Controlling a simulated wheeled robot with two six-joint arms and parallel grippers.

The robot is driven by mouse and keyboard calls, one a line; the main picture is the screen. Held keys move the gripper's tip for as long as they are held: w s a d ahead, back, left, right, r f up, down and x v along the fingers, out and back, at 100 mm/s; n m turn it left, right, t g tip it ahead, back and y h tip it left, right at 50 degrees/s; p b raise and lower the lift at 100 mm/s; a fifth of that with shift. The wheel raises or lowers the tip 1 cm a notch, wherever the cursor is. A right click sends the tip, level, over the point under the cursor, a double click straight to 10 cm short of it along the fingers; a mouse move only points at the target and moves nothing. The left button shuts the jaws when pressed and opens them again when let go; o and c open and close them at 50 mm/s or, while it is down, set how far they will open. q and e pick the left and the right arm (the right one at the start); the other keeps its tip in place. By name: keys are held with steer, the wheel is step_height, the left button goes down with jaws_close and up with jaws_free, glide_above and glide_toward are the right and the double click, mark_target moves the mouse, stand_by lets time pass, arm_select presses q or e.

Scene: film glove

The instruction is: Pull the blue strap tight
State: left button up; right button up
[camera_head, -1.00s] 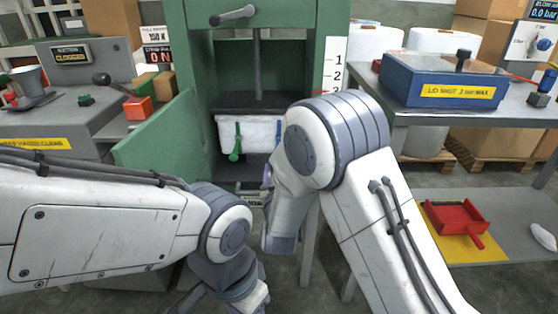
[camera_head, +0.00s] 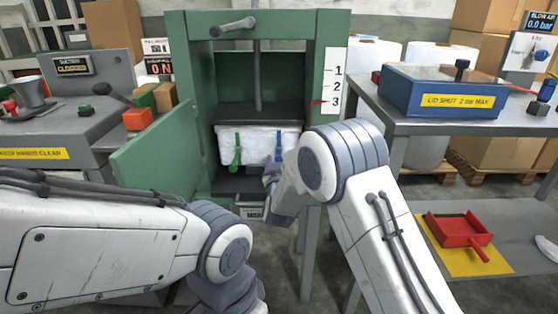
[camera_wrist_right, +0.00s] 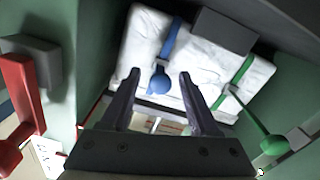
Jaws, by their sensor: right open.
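A white wrapped bale (camera_head: 258,135) sits in the chamber of the green press. The blue strap (camera_head: 279,143) hangs down its front at the right, the green strap (camera_head: 237,150) at the left. In the right wrist view the blue strap (camera_wrist_right: 171,40) ends in a blue ball, seen in line with the gap between the fingers of my right gripper (camera_wrist_right: 159,74). Those fingers are apart and hold nothing; contact with the ball cannot be told. In the head view my right wrist is just right of the bale. My left arm comes in at lower left; its gripper is out of frame.
The press's green door (camera_head: 158,152) stands open to the left. The press's right post stands close beside my right wrist. A blue box (camera_head: 437,92) lies on the right bench. A red tray (camera_head: 460,230) sits on the lower shelf.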

jaws_close()
stand_by(1.3)
